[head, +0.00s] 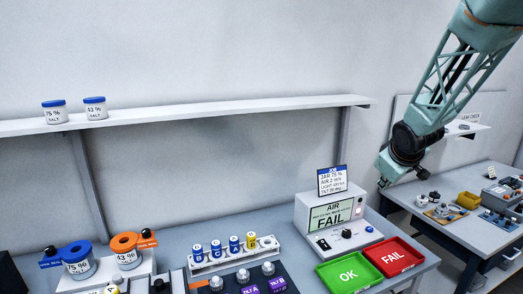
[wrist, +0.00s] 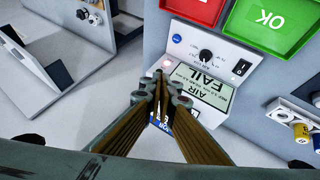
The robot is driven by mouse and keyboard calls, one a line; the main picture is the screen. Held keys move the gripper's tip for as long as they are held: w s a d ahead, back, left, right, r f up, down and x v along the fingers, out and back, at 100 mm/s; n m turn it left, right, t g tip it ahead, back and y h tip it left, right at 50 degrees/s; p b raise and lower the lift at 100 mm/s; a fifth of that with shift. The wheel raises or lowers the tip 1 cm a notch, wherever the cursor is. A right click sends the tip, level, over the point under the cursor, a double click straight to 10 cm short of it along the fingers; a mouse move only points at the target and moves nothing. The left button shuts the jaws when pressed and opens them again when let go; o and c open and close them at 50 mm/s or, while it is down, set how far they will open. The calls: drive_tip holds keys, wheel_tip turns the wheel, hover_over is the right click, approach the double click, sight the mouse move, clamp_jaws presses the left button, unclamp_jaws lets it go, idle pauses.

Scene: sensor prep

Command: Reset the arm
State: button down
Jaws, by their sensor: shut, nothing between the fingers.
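My gripper (wrist: 158,88) is shut and empty in the wrist view, its fingertips meeting in front of the grey air tester. In the head view my arm comes in from the upper right, and its wrist hangs above the gap between the two benches; the fingertips are hard to make out there. The air tester (head: 314,216) stands on the near bench, its screen (head: 337,215) reading AIR and FAIL. The screen also shows upside down in the wrist view (wrist: 206,88). A job card (head: 332,181) stands on top of the tester.
A green OK tray (head: 348,272) and red FAIL tray (head: 393,257) lie before the tester. A shelf (head: 200,113) holds two salt jars (head: 55,111). A second bench (head: 430,226) stands right.

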drive_tip(key=s+a+r+m+g, duration=0.1)
drive_tip(key=s+a+r, duration=0.25)
drive_tip(key=s, duration=0.45)
drive_tip(key=s+a+r+m, duration=0.1)
drive_tip(key=s+a+r, duration=0.25)
drive_tip(key=s, duration=0.45)
drive_tip(key=s+a+r+m+g, duration=0.1)
drive_tip(key=s+a+r, duration=0.25)
drive_tip(key=s, duration=0.45)
drive_tip(key=s+a+m, duration=0.1)
drive_tip(key=s+a, duration=0.2)
drive_tip(key=s, duration=0.7)
drive_tip(key=s+a+f+m+g+y+b, duration=0.1)
drive_tip(key=s+a, duration=0.3)
drive_tip(key=s, duration=0.6)
drive_tip(key=s+a+y, duration=0.1)
drive_tip(key=s+a, duration=0.3)
drive_tip(key=s, duration=0.6)
drive_tip(key=shift+s+a+f+m+g, duration=0.15)
drive_tip(key=shift+s+f+m+g, duration=0.15)
drive_tip(key=shift+s+m+g, duration=0.1)
